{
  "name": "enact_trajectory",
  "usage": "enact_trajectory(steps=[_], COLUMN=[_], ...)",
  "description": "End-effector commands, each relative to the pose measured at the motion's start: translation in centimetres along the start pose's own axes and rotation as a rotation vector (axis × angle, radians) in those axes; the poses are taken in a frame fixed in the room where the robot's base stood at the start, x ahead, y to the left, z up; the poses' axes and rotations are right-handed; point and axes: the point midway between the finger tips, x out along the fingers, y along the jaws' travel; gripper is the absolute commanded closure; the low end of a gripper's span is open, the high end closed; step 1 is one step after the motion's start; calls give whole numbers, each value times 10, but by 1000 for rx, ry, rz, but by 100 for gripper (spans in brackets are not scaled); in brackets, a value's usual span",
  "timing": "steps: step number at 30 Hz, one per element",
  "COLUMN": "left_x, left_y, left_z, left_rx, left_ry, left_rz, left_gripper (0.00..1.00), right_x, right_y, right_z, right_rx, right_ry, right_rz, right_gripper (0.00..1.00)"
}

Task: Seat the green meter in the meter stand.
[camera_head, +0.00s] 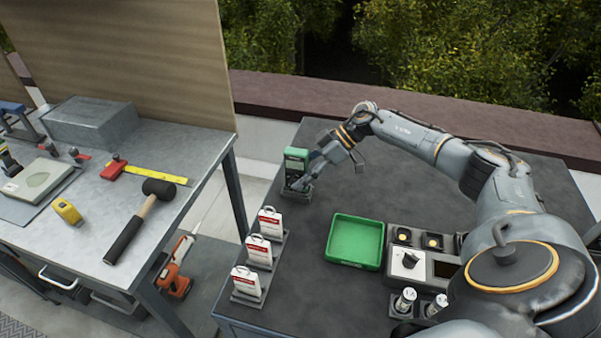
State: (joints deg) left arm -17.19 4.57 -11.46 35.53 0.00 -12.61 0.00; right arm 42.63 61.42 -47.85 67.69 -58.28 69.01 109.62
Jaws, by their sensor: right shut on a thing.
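The green meter (295,156) is upright at the far left corner of the dark table, with a dark screen on its face. The meter stand (301,196) is a small grey base directly below it. My right gripper (311,177) is shut on the meter from its right side, and its fingers hide part of the meter's lower half. The meter's bottom is at the stand, but I cannot tell whether it rests fully in it. My left gripper is not in view.
A green tray (356,241) lies mid-table. Several white tags stand in holders along the left edge, such as this one (258,251). A black-and-white device (405,264) sits right of the tray. A steel bench (165,142) with a hammer (140,220) stands at left.

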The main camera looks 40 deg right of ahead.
Motion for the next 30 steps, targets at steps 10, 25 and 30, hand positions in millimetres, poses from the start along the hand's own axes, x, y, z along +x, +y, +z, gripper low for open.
enact_trajectory(steps=[10, 25, 30], left_x=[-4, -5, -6], left_y=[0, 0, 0], left_z=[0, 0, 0], left_rx=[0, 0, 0], left_ry=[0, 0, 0], left_rz=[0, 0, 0], left_gripper=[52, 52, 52], right_x=[-1, 1, 2], right_y=[0, 0, 0], right_z=[-1, 1, 2], right_rx=[0, 0, 0], right_ry=[2, 2, 2], right_rz=[1, 1, 1], right_gripper=[87, 87, 40])
